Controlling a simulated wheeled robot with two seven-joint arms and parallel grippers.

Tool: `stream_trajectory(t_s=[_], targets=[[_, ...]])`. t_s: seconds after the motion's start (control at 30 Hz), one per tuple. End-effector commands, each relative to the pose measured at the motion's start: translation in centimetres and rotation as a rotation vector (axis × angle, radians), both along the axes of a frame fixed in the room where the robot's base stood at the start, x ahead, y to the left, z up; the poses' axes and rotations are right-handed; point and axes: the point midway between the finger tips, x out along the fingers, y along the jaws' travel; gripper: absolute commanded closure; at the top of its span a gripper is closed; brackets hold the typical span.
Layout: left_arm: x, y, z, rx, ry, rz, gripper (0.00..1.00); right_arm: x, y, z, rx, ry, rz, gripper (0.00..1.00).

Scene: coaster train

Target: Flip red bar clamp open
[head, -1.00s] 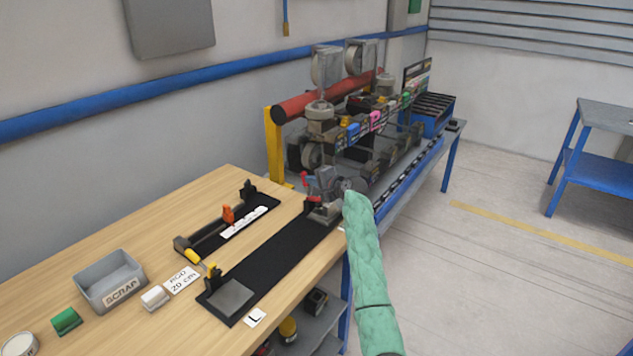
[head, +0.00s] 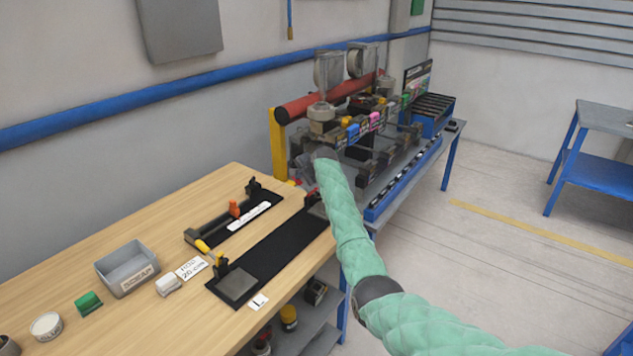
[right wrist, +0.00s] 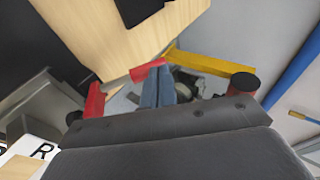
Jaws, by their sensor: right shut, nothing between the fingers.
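A small red piece, which looks like the red bar clamp (head: 312,184), shows at the far end of the black fixture strip (head: 272,245), mostly hidden by my right arm. In the right wrist view a red bar end (right wrist: 147,70) is close to my fingertips, and another red part (right wrist: 95,102) stands to the left. Whether both belong to the clamp, and whether it is open, I cannot tell. My right gripper (right wrist: 157,84) is shut and empty beside the red bar end; contact is unclear. In the head view it is largely hidden beyond the wrist. My left gripper is not in view.
A yellow post (head: 279,145) and red pipe (head: 320,100) stand just behind the gripper, with the machine (head: 375,130) to the right. The wooden table (head: 150,230) holds a grey scrap box (head: 125,270), a yellow-handled clamp (head: 205,247) and an orange clamp (head: 234,209).

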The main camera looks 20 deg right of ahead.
Motion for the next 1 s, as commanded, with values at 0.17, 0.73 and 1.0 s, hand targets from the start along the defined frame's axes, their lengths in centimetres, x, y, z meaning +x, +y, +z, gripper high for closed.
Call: stream_trajectory(t_s=[0.17,0.73,1.0], targets=[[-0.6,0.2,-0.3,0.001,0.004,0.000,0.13,0.8,0.7,-1.0,-0.073,0.099,0.000,1.00],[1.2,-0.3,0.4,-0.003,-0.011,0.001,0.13,1.9,1.6,-2.3,-0.069,0.093,0.000,1.00],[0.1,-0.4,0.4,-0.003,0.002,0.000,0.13,1.9,1.7,-2.4,-0.069,0.093,0.001,1.00]])
